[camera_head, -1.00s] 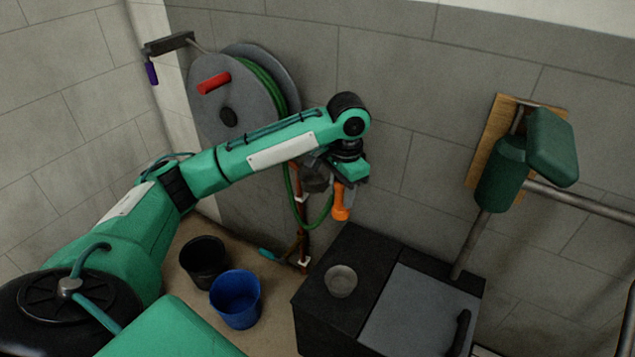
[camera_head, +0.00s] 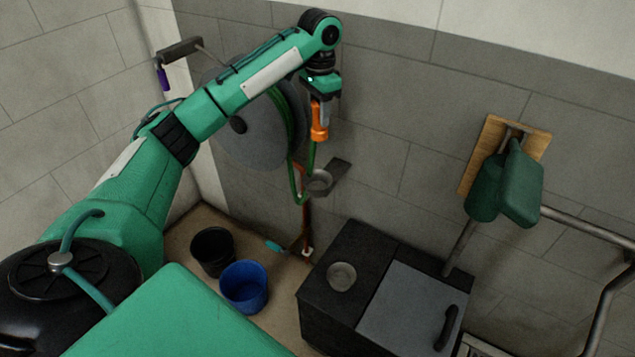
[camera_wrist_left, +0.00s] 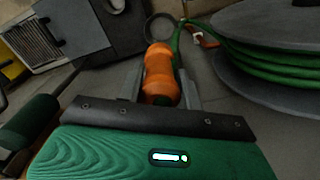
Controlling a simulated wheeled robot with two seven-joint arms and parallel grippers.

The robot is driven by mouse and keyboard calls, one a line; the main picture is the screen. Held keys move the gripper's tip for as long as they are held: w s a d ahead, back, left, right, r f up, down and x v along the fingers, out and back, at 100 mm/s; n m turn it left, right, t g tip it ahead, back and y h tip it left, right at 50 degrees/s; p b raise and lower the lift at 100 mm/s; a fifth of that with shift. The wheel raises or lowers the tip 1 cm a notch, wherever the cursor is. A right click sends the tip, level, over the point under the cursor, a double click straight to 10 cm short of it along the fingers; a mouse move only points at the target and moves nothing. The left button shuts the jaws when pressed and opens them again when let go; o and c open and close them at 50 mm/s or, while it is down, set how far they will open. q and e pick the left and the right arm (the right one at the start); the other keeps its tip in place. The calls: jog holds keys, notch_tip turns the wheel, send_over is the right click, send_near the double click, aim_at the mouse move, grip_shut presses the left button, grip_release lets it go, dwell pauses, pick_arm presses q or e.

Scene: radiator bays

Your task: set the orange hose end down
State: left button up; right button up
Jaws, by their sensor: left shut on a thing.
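The orange hose end (camera_head: 319,128) hangs upright below my left gripper (camera_head: 320,103), which is shut on it. The hose end also shows between the fingers in the left wrist view (camera_wrist_left: 160,75). The green hose (camera_head: 293,178) runs from it down in a loop and up to the reel (camera_head: 262,145). A grey ring holder (camera_head: 319,183) on a dark wall plate (camera_head: 338,172) sits below the hose end, apart from it. In the left wrist view the ring (camera_wrist_left: 159,24) shows just beyond the hose end. My right gripper is out of view.
A black box (camera_head: 330,318) with a grey cup (camera_head: 341,276) on top stands below right. A black bucket (camera_head: 212,251) and a blue bucket (camera_head: 244,287) stand on the floor. Copper pipe (camera_head: 307,225) runs down the wall. A green padded fixture (camera_head: 520,185) is at right.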

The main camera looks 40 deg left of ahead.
pick_arm(q)
jog(key=shift+w+a+r, duration=0.1)
jog(key=shift+a+r, duration=0.15)
jog(key=shift+r, duration=0.15)
jog(key=shift+a, duration=0.1)
send_over(317, 189)
notch_tip(317, 189, down, 20)
jog(key=shift+w+a+r, duration=0.1)
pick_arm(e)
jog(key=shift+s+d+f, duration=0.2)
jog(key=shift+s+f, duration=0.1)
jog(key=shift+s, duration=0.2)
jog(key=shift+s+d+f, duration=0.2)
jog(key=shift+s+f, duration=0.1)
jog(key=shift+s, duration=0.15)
pick_arm(q)
jog(key=shift+p, duration=0.3)
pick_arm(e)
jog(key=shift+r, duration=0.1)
pick_arm(q)
jog(key=o, duration=1.1)
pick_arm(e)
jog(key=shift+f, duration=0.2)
